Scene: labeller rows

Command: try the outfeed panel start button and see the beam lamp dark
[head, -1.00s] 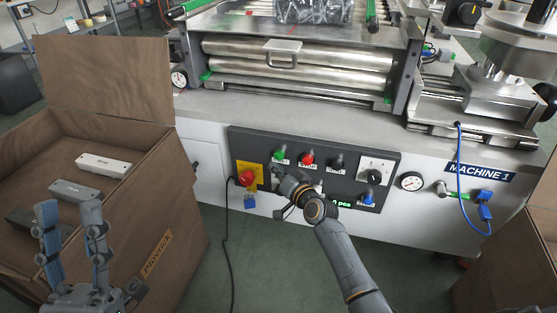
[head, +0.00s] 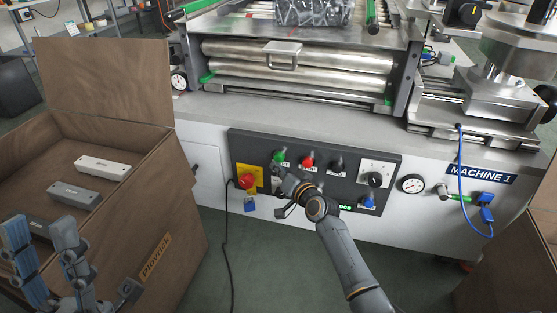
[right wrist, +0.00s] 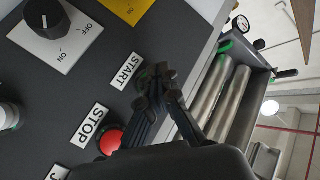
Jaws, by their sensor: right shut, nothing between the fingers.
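The dark control panel (head: 330,188) is on the front of the machine. Its green button (head: 279,156) is at the upper left, beside a red button (head: 307,161). My right gripper (head: 279,171) is shut and empty, just below the green button. In the right wrist view its fingertips (right wrist: 156,78) are beside the START label (right wrist: 126,71) and cover the button there; contact cannot be told. The STOP label (right wrist: 89,125) and red button (right wrist: 110,140) show nearby. I cannot make out a beam lamp. My left gripper (head: 40,222) is open and empty.
A green lit display (head: 345,208) is partly behind my right arm.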

